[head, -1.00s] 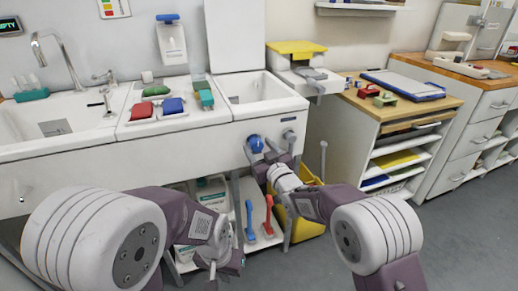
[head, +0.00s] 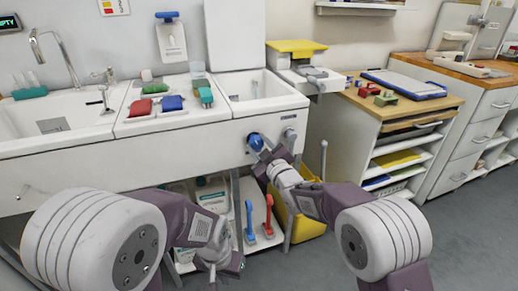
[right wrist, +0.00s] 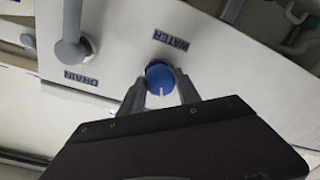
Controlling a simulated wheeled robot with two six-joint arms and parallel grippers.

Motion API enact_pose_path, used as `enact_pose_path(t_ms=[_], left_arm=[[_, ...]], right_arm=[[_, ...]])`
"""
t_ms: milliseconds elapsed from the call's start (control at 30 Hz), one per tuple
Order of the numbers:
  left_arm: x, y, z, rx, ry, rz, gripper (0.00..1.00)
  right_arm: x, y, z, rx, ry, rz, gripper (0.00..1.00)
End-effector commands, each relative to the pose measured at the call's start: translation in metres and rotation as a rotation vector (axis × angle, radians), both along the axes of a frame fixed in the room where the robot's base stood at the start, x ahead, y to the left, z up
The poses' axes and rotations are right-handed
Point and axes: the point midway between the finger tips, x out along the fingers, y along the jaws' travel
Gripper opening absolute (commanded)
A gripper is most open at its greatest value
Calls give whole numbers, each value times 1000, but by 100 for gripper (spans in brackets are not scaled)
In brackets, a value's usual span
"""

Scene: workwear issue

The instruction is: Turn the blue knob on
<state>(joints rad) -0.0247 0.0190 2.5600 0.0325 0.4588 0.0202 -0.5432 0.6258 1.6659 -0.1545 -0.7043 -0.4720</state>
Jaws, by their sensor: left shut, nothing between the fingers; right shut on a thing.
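The blue knob (head: 255,141) is on the front panel of the sink unit, below the right-hand basin. In the right wrist view the knob (right wrist: 159,78) sits below a label reading WATER (right wrist: 171,40), and a pale pointer mark shows on it. My right gripper (head: 262,149) is at the panel with its fingers closed on either side of the knob. My left gripper (head: 214,272) is shut and empty, low in front of the sink unit and away from the knob.
A grey lever (right wrist: 72,50) with a DRAIN label is close to the knob. Below the sink stand a blue-handled brush (head: 250,222), a red-handled brush (head: 268,218) and a yellow bin (head: 305,222). The sink legs are near my right arm.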

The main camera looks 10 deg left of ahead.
Motion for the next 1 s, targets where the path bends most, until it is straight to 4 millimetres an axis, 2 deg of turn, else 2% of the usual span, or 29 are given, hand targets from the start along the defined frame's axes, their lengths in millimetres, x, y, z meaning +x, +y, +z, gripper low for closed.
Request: enact_pose_path(t_ms=[600, 1000], left_arm=[[0, 0, -29, 0, 0, 0, 0], [0, 0, -39, 0, 0, 0, 0]], right_arm=[[-1, 1, -3, -466, -313, 2, 0], [-1, 1, -1, -652, -438, 2, 0]])
